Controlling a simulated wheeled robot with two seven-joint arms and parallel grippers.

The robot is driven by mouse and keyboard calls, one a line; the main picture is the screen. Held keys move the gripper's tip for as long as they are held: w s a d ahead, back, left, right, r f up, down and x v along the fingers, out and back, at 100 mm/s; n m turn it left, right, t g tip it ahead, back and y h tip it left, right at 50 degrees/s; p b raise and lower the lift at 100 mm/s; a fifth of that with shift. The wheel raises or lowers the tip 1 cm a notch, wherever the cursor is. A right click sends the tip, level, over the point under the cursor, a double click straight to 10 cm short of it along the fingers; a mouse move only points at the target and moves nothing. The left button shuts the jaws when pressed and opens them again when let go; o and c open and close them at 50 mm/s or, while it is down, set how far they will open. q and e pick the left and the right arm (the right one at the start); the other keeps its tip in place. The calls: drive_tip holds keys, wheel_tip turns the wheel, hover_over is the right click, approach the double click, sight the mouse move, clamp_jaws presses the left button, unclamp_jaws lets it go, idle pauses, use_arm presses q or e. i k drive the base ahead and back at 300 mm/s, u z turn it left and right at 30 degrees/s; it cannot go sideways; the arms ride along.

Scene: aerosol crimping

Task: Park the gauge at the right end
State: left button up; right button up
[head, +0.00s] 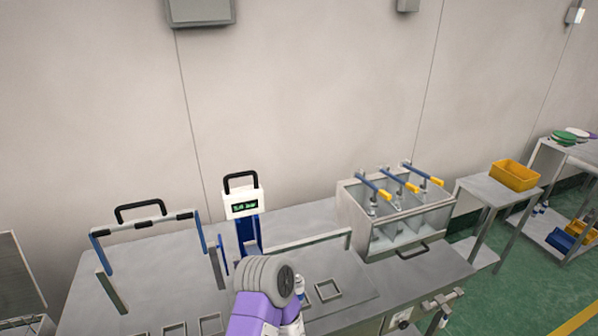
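The gauge (244,203) is a white box with a small green-lit display and a black handle on top. It stands upright on a blue post (249,235) at the back of the grey metal bench (153,268), left of the bench's middle. The digits on its display are too small to read surely. A purple and grey link of my arm reaches up from the bottom centre and hides the bench just in front of the post. Neither of my grippers can be seen.
A bin box (386,238) with several blue-and-yellow-handled tools stands on the bench's right part. A blue frame with a black handle (141,211) stands at the left. A small white can (300,286) and square frame (328,290) are beside my arm. A yellow tray (514,175) is on a side table.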

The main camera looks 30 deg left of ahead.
sight(243, 204)
drive_tip(key=z, duration=0.85)
drive_tip(key=k, duration=0.7)
drive_tip(key=u, duration=1.05)
